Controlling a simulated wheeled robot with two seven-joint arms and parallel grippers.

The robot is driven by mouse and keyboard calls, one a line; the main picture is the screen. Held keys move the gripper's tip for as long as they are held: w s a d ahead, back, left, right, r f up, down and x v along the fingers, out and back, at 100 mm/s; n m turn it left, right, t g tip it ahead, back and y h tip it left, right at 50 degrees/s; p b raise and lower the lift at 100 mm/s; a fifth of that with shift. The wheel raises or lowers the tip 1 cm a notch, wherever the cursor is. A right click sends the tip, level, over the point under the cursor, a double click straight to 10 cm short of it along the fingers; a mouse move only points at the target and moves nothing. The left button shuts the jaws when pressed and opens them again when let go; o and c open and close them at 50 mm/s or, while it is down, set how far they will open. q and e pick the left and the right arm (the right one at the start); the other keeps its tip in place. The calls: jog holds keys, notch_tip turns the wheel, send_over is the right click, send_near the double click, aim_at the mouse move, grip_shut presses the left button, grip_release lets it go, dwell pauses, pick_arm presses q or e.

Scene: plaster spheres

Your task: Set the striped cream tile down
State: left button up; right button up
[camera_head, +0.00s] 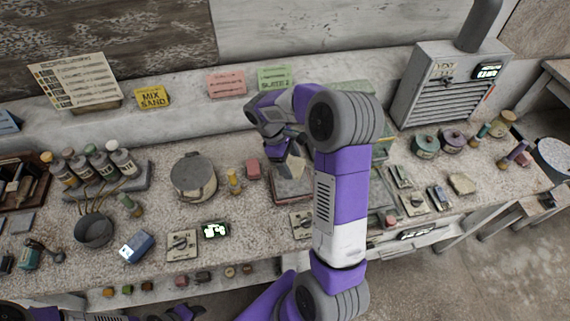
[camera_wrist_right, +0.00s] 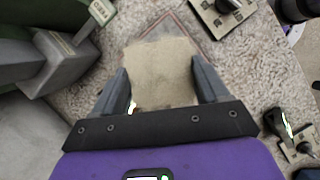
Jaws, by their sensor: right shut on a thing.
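My right gripper (camera_head: 283,152) hangs over the middle of the workbench. It is shut on the striped cream tile (camera_wrist_right: 160,75), which sits between both fingers in the right wrist view (camera_wrist_right: 162,88). The tile's face looks sandy beige there, and I cannot make out its stripes. A shallow square with a thin dark-red edge (camera_wrist_right: 207,32) lies beyond and under the tile. I cannot tell whether the tile touches it. My left gripper is not in view.
A switch box (camera_head: 302,224) is in front. A grey vented machine (camera_head: 447,85) stands at back right. Speckled bench near the pot's front is partly clear.

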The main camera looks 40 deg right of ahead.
jog(key=shift+r, duration=0.1)
jog(key=b, duration=0.3)
send_over(294, 181)
jog(key=w, duration=0.1)
jog(key=f, duration=0.5)
jog(key=shift+w+a+f, duration=0.1)
jog(key=shift+a+f, duration=0.15)
jog(key=shift+a, duration=0.15)
jog(key=shift+f, duration=0.15)
jog(key=shift+p, duration=0.3)
dwell(0.4)
jog(key=shift+f+b, duration=0.45)
jog(key=shift+f, duration=0.25)
dwell(0.5)
jog(key=o, duration=1.2)
